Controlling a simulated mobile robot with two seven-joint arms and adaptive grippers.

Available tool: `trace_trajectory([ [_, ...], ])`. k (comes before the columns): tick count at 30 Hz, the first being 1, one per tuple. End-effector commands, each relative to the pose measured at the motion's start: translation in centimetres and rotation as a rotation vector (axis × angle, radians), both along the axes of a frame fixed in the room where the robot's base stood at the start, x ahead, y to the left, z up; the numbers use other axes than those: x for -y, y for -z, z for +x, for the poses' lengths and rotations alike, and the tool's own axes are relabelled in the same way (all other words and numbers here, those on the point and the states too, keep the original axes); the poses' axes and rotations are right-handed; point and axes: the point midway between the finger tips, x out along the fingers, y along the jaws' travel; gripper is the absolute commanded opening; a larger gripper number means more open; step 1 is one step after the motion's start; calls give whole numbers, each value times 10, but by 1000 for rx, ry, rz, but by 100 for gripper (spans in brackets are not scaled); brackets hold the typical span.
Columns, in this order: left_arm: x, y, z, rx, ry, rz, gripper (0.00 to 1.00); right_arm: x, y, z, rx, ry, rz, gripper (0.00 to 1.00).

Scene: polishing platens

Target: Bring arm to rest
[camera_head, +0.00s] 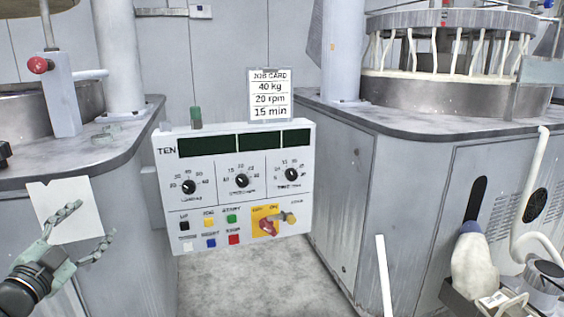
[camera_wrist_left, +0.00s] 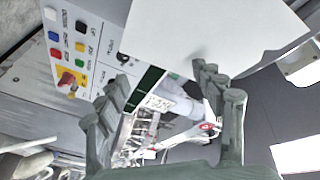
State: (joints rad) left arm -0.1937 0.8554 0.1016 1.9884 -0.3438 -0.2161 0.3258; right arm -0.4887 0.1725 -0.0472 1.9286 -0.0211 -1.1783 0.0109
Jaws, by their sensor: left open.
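My left gripper (camera_head: 88,230) is at the lower left of the head view, with its two jointed fingers spread apart and nothing between them. In the left wrist view my left gripper (camera_wrist_left: 168,100) also shows open, fingers on both sides. The gripper is in front of the left machine cabinet and left of the control panel (camera_head: 240,205), apart from it in the picture. A white sheet (camera_head: 58,200) shows just behind the fingers; whether they touch it cannot be told. My right gripper is not in view.
The control panel has dials and coloured buttons, with a job card (camera_head: 269,95) above it. A left machine top (camera_head: 130,130) and a right cabinet (camera_head: 350,200) flank a strip of open floor (camera_head: 240,280). A white bottle-like object (camera_head: 474,262) stands in a holder at lower right.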

Motion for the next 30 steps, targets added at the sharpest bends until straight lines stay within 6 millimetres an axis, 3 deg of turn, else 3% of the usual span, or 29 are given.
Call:
trace_trajectory([
  [1, -7, 41, -7, -74, -71, -65, 68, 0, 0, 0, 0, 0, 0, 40],
  [7, -15, 186, -55, -384, -307, -243, 68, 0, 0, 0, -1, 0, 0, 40],
  [11, 3, 271, -104, -602, -419, -335, 68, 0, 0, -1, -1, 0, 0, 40],
  [15, 39, 349, -167, -848, -507, -419, 68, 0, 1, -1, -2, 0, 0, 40],
  [19, 80, 399, -225, -1057, -554, -479, 68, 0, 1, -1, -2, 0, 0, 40],
  [24, 119, 430, -276, -1238, -574, -522, 68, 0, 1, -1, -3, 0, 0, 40],
  [30, 123, 433, -281, -1255, -576, -525, 68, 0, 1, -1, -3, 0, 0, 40],
])
